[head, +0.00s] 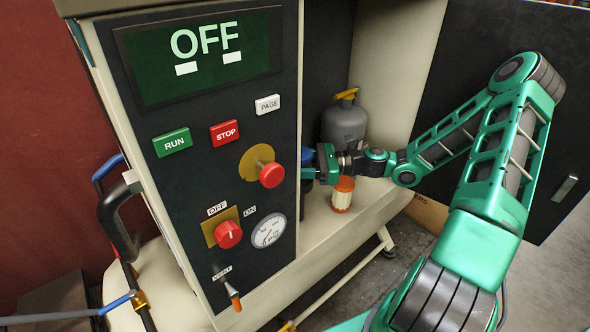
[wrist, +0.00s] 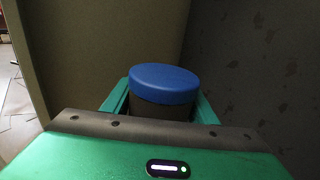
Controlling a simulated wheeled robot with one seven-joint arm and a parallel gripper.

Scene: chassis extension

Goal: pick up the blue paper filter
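The blue paper filter (wrist: 164,84) has a blue round top over a dark body and stands upright in the wrist view. It lies between the two fingers of my gripper (wrist: 162,106), one finger along each side. I cannot tell whether the fingers press on it or leave a small gap. In the head view my gripper (head: 318,163) reaches left into the cabinet opening. There only a sliver of the blue filter (head: 307,156) shows, mostly hidden behind the control panel's edge.
An orange and white filter (head: 343,194) stands on the cabinet floor just right of my gripper. A grey gas bottle (head: 345,122) with a yellow top stands behind. The control panel (head: 205,150) bounds the opening at left, and a dark open door (head: 500,90) stands at right behind my arm.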

